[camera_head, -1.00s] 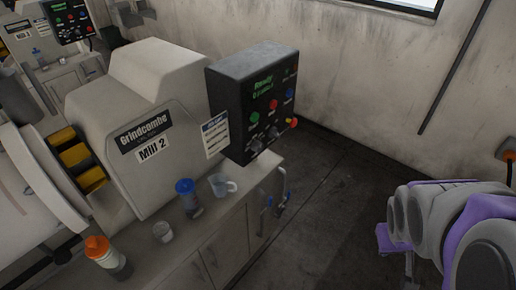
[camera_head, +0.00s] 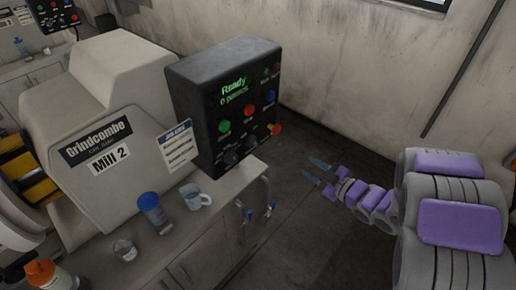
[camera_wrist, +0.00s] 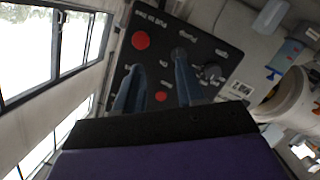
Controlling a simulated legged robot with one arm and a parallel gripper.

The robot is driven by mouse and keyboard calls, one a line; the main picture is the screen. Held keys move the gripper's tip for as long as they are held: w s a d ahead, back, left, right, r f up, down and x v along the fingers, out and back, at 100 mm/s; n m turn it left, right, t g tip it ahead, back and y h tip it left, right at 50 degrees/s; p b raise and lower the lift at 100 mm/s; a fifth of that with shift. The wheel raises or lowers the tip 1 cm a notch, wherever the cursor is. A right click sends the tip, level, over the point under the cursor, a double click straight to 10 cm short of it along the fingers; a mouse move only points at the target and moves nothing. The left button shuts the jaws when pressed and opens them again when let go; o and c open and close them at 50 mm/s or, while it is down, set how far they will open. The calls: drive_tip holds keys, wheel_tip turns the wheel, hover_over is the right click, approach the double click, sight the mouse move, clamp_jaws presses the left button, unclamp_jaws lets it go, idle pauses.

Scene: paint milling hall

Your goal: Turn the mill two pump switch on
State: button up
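The dark control panel (camera_head: 225,105) of Mill 2 stands at the end of the bench, its display reading Ready. Two dark rotary switches sit low on its face, one at the right (camera_head: 249,143) and one at the left (camera_head: 230,158). In the wrist view a dark knob beside the label Pump (camera_wrist: 180,52) shows just past one fingertip, with a second knob (camera_wrist: 211,71) beyond it. Its setting is hard to read. My gripper (camera_head: 315,170) is open and empty, right of the panel and apart from it. Its two blue fingers (camera_wrist: 159,68) point toward the panel.
A red stop button with yellow (camera_head: 274,130) sits beside the switches; green (camera_head: 224,126), red (camera_head: 250,110) and blue (camera_head: 269,97) buttons are above. A blue-lidded cup (camera_head: 153,212), a mug (camera_head: 195,197) and a glass (camera_head: 125,250) stand on the bench. Blue-handled valves (camera_head: 248,214) hang below. Floor at right is free.

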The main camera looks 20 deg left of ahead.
drive_tip(key=s+n+g+y, duration=0.1)
drive_tip(key=s+y, duration=0.2)
drive_tip(key=b, duration=0.3)
approach(257, 145)
drive_tip(key=shift+g, duration=0.3)
drive_tip(key=x, duration=0.8)
drive_tip(key=shift+a+r, duration=0.15)
drive_tip(key=shift+a, duration=0.05)
drive_tip(key=shift+w+d+r, duration=0.15)
drive_tip(key=shift+d, duration=0.2)
drive_tip(key=shift+a, duration=0.35)
drive_tip(key=c, duration=0.5)
clamp_jaws()
